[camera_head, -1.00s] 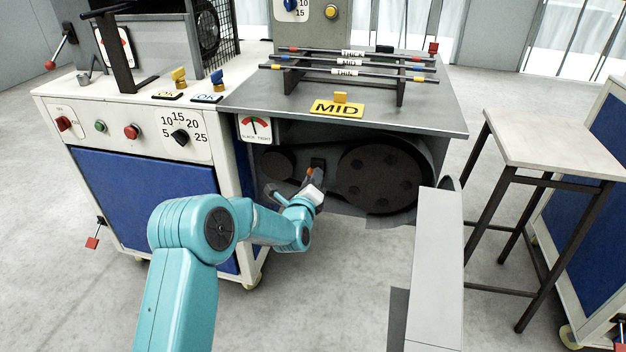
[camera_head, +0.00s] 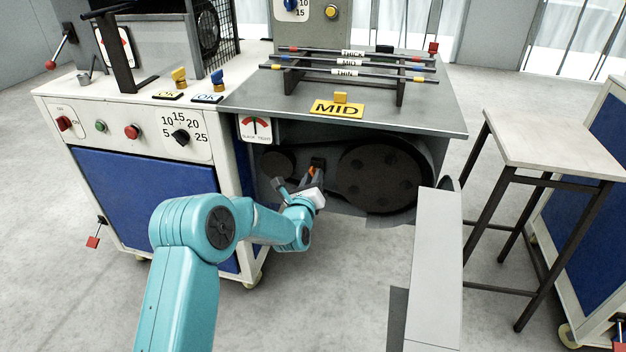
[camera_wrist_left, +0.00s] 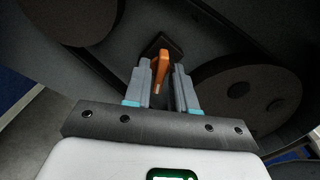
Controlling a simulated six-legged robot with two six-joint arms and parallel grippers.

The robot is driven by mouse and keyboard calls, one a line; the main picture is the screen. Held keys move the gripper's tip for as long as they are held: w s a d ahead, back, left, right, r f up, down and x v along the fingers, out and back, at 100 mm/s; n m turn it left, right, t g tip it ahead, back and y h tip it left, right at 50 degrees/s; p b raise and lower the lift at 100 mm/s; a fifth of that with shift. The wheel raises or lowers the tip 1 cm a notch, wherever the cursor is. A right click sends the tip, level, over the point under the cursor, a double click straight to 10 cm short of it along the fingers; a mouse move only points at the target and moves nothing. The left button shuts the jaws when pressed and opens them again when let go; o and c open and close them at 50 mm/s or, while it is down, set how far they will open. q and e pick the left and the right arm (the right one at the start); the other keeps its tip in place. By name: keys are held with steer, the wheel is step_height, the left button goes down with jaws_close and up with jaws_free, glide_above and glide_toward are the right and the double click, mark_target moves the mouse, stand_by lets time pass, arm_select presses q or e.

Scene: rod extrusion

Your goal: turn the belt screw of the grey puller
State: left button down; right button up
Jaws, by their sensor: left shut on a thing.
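The grey puller (camera_head: 430,119) stands right of the white cabinet, with its belt recess open at the front. Inside are a large dark pulley (camera_head: 380,180) and a small pulley (camera_head: 278,163). The orange belt screw (camera_head: 312,170) sits between them on a dark block. My left gripper (camera_head: 312,177) is at the screw. In the left wrist view, the screw's orange handle (camera_wrist_left: 159,68) stands between the grey fingers of my left gripper (camera_wrist_left: 161,72), which are shut on it. A slack/tight gauge (camera_head: 255,128) has its needle near upright. My right gripper is not in view.
A yellow MID sign (camera_head: 337,109) and a rack of rods (camera_head: 346,72) stand on the puller's top. A grey panel (camera_head: 436,265) projects just right of the recess. A small table (camera_head: 556,150) stands further right. The floor before the puller is clear.

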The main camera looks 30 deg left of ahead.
arm_select(q)
steer(key=shift+a+r, duration=0.1)
steer(key=c, duration=1.2)
jaws_free()
steer(key=shift+s, duration=0.1)
steer(key=p+v, duration=0.3)
steer(key=v, duration=1.3)
steer(key=shift+s, duration=0.15)
